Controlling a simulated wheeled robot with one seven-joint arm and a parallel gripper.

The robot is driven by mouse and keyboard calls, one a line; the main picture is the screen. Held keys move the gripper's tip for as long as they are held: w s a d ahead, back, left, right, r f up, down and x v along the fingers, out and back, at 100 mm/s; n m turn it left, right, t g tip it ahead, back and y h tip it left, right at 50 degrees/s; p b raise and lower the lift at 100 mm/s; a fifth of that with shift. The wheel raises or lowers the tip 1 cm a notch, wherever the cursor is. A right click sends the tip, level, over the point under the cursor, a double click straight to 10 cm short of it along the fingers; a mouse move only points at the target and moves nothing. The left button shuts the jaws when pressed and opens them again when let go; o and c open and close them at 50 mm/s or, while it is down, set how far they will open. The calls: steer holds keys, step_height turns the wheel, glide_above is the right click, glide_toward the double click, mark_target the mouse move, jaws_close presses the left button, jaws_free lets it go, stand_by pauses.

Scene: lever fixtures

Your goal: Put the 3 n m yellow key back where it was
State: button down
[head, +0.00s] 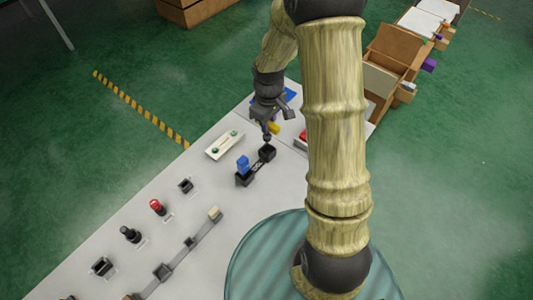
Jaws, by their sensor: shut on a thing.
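My gripper (268,122) is above the grey bench near its far end, pointing down. It is shut on the yellow key (274,128), of which a small yellow part shows beside the dark fingers. A dark part reaches down from the gripper towards an open black socket (267,153). I cannot tell whether it touches the socket. A blue key (243,162) stands upright in a second black socket (244,179), to the lower left. A dark labelled strip (257,166) lies between the two sockets. The fingers hide much of the yellow key.
A white plate with green knobs (225,145) lies left of the sockets. Several dark fixtures and a red-topped one (157,207) line the bench's left side. A linked bar (190,242) lies nearer. A red object (302,136) is partly behind my arm.

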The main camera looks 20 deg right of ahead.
mark_target(268, 135)
steer(key=shift+f, duration=0.1)
steer(key=shift+f+p, duration=0.5)
steer(key=shift+f, duration=2.4)
steer(key=shift+f+p, duration=0.45)
steer(key=shift+f, duration=1.6)
steer(key=shift+f, duration=0.15)
steer(key=c, duration=1.3)
jaws_free()
